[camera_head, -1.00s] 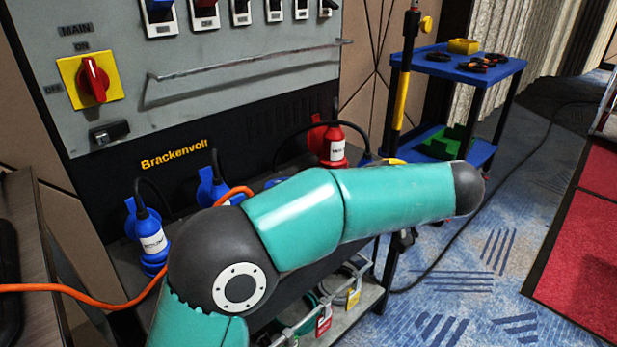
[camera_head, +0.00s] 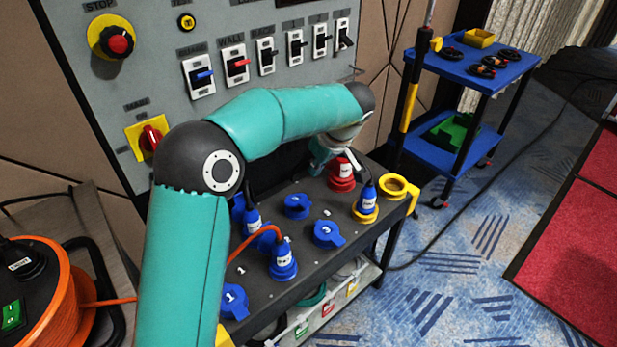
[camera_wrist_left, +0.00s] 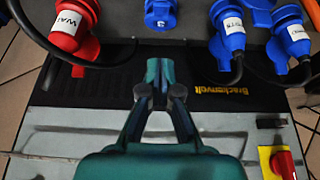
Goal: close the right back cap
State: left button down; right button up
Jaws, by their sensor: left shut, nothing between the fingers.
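My left gripper (camera_head: 322,158) is small and partly hidden by its own arm in the head view, over the back of the socket top beside a red plug (camera_head: 341,175). In the left wrist view, its teal fingers (camera_wrist_left: 154,68) are shut and empty, in front of the black lettered strip. My right gripper is not in view.
Blue plugs with cables (camera_head: 283,265) and blue caps (camera_head: 328,234) fill the front of the top (camera_head: 262,305). A yellow fitting (camera_head: 396,188) is at its right end. The switch panel (camera_head: 165,65) rises behind. An orange cable reel (camera_head: 50,300) stands left. A blue cart (camera_head: 470,70) is at right.

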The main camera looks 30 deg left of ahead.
pick_arm(q)
send_over(304, 203)
notch_tip(304, 203, down, 9)
jog(key=shift+s+r, duration=0.1)
jog(key=shift+r, duration=0.1)
jog(key=shift+d+f, duration=0.2)
jog(key=shift+f, duration=0.45)
jog(key=shift+d+f, duration=0.15)
jog(key=shift+f, duration=0.45)
jog(key=shift+s+d+f, duration=0.1)
jog(key=shift+d+f, duration=0.2)
jog(key=shift+f, duration=0.45)
jog(key=f+y+b, duration=0.1)
jog(key=b, duration=0.4)
jog(key=d+f+y+b, duration=0.1)
jog(key=b, duration=0.4)
jog(key=d+f+b, duration=0.1)
jog(key=f+b, duration=0.1)
jog(key=b, duration=0.3)
jog(key=shift+s+t+y, duration=0.3)
jog(key=shift+t+y, duration=0.1)
jog(key=shift+r, duration=0.1)
